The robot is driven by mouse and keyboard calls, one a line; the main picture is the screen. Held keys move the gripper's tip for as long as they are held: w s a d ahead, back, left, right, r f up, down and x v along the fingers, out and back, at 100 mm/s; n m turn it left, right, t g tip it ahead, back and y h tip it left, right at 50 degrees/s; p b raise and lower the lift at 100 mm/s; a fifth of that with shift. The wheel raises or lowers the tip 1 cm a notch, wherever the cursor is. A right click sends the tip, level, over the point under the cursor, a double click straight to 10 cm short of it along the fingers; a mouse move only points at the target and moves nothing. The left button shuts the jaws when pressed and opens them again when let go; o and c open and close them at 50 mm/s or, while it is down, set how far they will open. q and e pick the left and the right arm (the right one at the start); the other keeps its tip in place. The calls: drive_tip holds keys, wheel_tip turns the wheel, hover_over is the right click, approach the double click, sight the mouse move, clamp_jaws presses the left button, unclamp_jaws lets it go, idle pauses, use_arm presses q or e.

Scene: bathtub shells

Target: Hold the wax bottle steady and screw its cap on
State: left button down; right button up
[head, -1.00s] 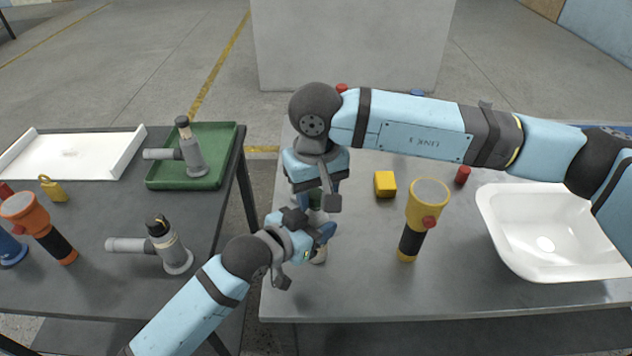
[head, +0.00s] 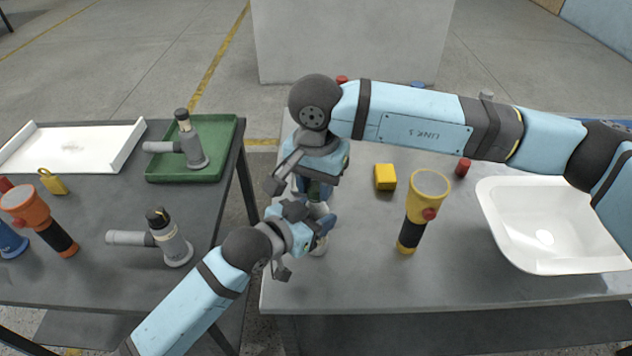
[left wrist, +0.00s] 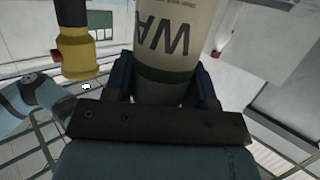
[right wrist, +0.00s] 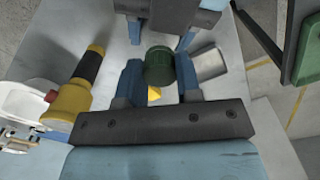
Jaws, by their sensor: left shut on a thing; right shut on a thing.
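The wax bottle (left wrist: 168,50) is pale with dark "WA" lettering and a dark green band. It stands on the right table, its lower end (head: 319,248) showing in the head view. My left gripper (head: 320,228) is shut around its body from the side. The dark green ridged cap (right wrist: 159,67) is between the fingers of my right gripper (right wrist: 159,82), which is shut on it. In the head view the right gripper (head: 315,190) points down directly above the left one. The joint between cap and bottle is hidden, so I cannot tell how it is seated.
A yellow flashlight (head: 413,222) and yellow block (head: 385,177) stand right of the bottle. A white basin (head: 545,225) is farther right, with a small red item (head: 462,167) nearby. The left table holds a green tray (head: 215,168) and several tools. A gap separates the tables.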

drive_tip(key=m, duration=0.6)
drive_tip(key=shift+m, duration=0.4)
drive_tip(key=m, duration=0.6)
drive_tip(key=shift+m, duration=0.3)
drive_tip(key=m, duration=0.6)
drive_tip(key=shift+f+m, duration=0.1)
drive_tip(key=shift+m, duration=0.2)
drive_tip(key=m, duration=0.6)
drive_tip(key=o, duration=1)
drive_tip(key=shift+r, duration=2.25)
